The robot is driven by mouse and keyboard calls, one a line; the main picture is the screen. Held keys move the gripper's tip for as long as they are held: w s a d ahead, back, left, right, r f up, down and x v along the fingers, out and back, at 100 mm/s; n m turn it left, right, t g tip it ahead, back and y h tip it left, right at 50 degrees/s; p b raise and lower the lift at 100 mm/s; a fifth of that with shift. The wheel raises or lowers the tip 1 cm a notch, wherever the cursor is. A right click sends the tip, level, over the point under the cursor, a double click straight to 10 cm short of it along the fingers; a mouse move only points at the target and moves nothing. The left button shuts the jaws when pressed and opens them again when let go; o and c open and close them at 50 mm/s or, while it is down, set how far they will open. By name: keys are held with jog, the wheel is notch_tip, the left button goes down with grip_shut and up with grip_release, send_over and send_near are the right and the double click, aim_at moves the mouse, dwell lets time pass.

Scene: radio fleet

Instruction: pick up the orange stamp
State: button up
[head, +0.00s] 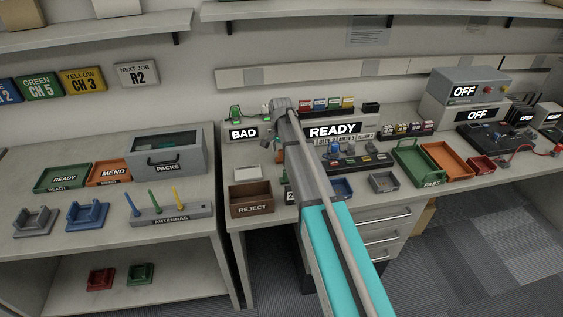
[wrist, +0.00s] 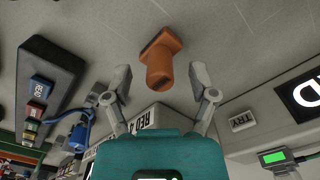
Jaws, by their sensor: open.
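The orange stamp (wrist: 160,62) is in the wrist view, on a light grey surface, with its thick rounded handle toward my gripper (wrist: 160,76) and its flatter, wider base farther off. My gripper is open, one finger on each side of the handle, with gaps showing on both sides. I cannot tell whether the fingertips reach the handle in depth. In the head view my arm hides most of this spot; a small orange patch shows beside the gripper end (head: 276,143).
In the wrist view, a dark rack with coloured labelled blocks (wrist: 40,85) and a blue item (wrist: 80,133) lie left. In the head view, a brown REJECT bin (head: 251,199) and the READY sign (head: 333,131) flank the arm.

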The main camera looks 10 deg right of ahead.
jog(key=shift+f+b, duration=0.65)
jog(key=shift+f, duration=0.3)
grip_shut()
